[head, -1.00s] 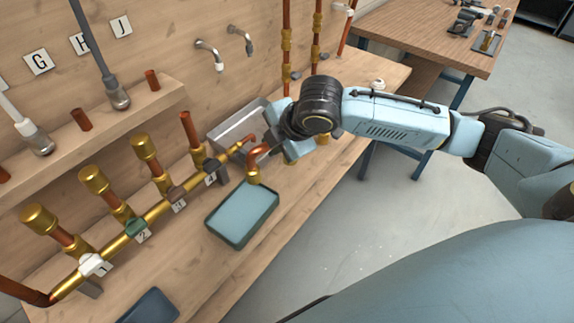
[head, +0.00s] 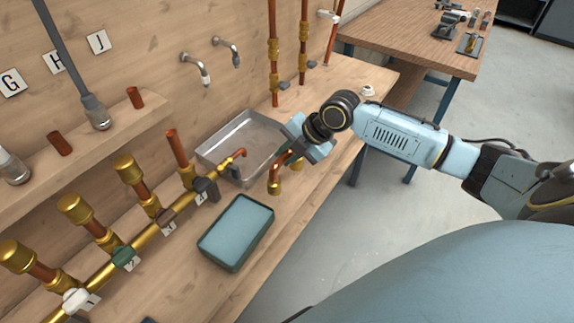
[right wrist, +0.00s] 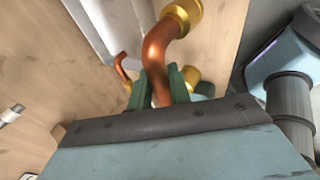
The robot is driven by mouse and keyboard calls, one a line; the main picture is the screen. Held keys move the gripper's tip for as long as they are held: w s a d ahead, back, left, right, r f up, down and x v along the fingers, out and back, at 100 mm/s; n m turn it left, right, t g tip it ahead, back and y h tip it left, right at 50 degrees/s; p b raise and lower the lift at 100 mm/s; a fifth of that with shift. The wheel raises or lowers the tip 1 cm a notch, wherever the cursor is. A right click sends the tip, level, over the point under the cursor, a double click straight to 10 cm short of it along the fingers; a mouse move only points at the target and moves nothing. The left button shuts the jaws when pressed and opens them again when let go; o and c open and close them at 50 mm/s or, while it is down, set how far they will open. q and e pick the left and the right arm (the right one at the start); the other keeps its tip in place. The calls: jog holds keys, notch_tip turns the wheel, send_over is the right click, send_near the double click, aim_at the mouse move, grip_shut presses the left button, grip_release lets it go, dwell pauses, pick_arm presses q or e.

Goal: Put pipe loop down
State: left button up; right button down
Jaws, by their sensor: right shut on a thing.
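The pipe loop (head: 275,180) is a bent copper pipe with a brass end fitting, seen in the head view in front of the metal basin. My right gripper (head: 289,158) is shut on it, and the brass end hangs downward over the bench. In the right wrist view the copper bend (right wrist: 158,48) rises between the green fingers (right wrist: 162,88) and ends in a brass cap. The gripper hides part of the loop, and I cannot tell whether its end touches the bench. My left gripper is not in view.
A grey metal basin (head: 214,153) stands behind the gripper. A teal pad in a dark green tray (head: 235,264) lies in front. The brass manifold (head: 145,242) with numbered tags runs along the left. Bare bench (head: 310,182) lies right of the tray.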

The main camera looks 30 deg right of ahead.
notch_tip(320, 180, down, 3)
jog(key=shift+f, duration=0.2)
jog(key=c, duration=1.3)
grip_release()
jog(key=v, duration=1.2)
jog(key=shift+p, duration=0.45)
